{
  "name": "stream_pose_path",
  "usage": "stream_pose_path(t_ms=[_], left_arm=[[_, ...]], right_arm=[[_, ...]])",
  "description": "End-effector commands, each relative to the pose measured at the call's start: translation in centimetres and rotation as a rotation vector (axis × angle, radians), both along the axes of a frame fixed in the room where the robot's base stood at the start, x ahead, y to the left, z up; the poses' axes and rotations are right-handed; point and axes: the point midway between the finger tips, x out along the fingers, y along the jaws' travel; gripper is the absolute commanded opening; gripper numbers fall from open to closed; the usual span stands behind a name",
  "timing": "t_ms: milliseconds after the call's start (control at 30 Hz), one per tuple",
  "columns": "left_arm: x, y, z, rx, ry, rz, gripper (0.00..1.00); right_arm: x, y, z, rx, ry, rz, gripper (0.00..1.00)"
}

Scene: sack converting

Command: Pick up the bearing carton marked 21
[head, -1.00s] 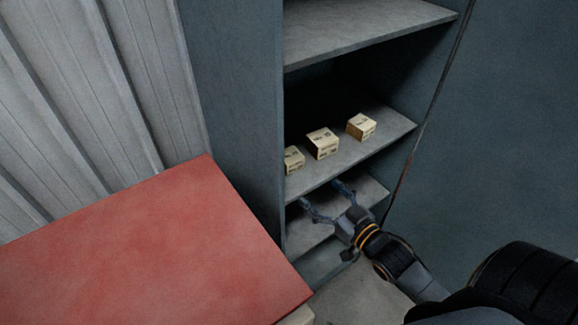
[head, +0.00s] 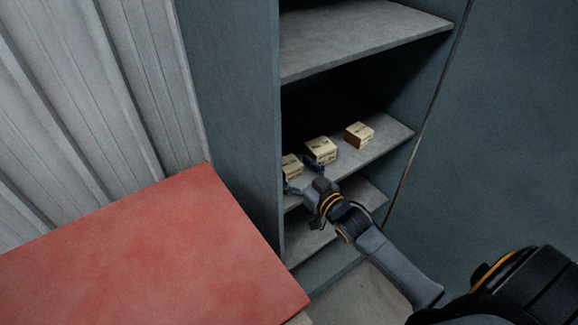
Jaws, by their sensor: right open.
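Several small tan cartons sit in a row on the middle shelf (head: 372,150) of the cabinet in the head view: a left carton (head: 291,165), a middle carton (head: 321,149) and a right carton (head: 359,134). Their printed marks are too small to read, so I cannot tell which one is marked 21. My right gripper (head: 301,176) is open at the front of the shelf, by the left and middle cartons. One finger is near the left carton and the other is at the middle carton's lower front. I cannot tell whether they touch. My left gripper is out of view.
An upper shelf (head: 365,38) hangs above the cartons, and lower shelves (head: 310,240) lie below. The cabinet's left side wall (head: 235,110) stands close to the left carton. A red-topped surface (head: 150,260) fills the lower left. Free shelf room lies right of the right carton.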

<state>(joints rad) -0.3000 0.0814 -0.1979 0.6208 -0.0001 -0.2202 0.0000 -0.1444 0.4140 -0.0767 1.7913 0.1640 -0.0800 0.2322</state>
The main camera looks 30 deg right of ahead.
Motion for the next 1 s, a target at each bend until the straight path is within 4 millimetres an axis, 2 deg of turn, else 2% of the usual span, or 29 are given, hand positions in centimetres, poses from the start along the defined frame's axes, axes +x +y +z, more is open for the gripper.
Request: stream_pose_path(t_ms=[33, 167, 433, 767, 1000], left_arm=[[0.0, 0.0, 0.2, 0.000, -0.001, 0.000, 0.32], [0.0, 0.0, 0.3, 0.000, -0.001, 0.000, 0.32], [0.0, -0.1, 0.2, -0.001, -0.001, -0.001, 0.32], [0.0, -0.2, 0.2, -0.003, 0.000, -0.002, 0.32], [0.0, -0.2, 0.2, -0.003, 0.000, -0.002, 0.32]], right_arm=[[0.8, 0.1, 0.1, 0.000, -0.001, 0.001, 0.82], [1.9, 0.3, -0.1, 0.000, 0.000, 0.000, 0.82], [2.1, 0.4, -0.2, 0.000, 0.001, 0.001, 0.82], [2.1, 0.3, -0.2, 0.000, 0.001, 0.001, 0.16], [2.1, 0.3, 0.0, 0.000, -0.001, 0.001, 0.16]])
